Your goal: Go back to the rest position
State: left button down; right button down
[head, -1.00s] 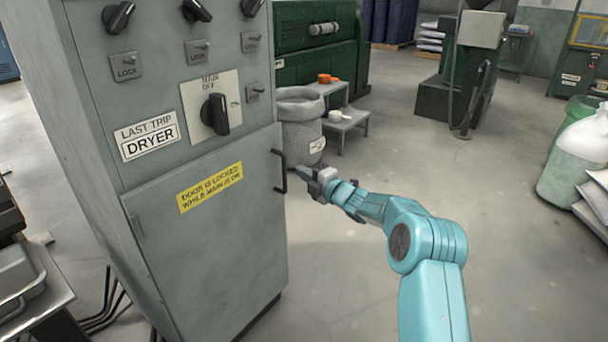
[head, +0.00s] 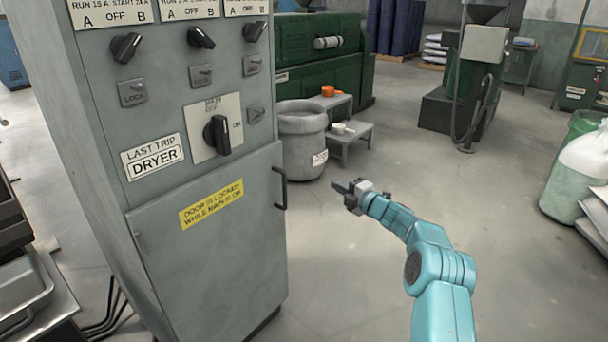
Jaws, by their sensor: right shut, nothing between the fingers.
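My right gripper (head: 343,187) is dark and sits at the end of my teal right arm, right of the grey cabinet. Its fingers are shut with nothing between them, and they point left towards the cabinet. It is in free air, apart from the black door handle (head: 281,176). The grey cabinet (head: 225,255) stands upright at the left with its lower door closed. My left gripper is not in view.
The cabinet has a main knob (head: 217,135) and three upper knobs. Behind stand a grey bin (head: 303,138), a small step stand (head: 357,134) and green machines (head: 300,55). A white sack (head: 587,158) is at the right. The middle floor is clear.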

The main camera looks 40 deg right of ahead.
jog(key=a+f+m+g+y, duration=0.1)
jog(key=a+f+m+g, duration=0.4)
jog(key=a+f+m, duration=1.2)
jog(key=s+a+f+g+y, duration=0.1)
jog(key=s+a+f+g, duration=0.1)
jog(key=s+a+f, duration=0.5)
jog(key=s+a+f+g, duration=0.2)
jog(key=s+a, duration=0.2)
jog(key=a, duration=0.5)
jog(key=s+a+f+g+y, duration=0.1)
jog(key=s+a+f+g, duration=0.2)
jog(key=s+a+f, duration=0.4)
jog(key=s+a+r+m+g, duration=0.1)
jog(key=s+a+m+g, duration=0.2)
jog(key=s, duration=0.6)
jog(key=s+a+g, duration=0.3)
jog(key=s+a, duration=0.2)
jog(key=s, duration=0.5)
notch_tip(320, 180, up, 28)
jog(key=p, duration=2.8)
jog(key=shift+w+a+r, duration=0.25)
jog(key=shift+w+a, duration=0.05)
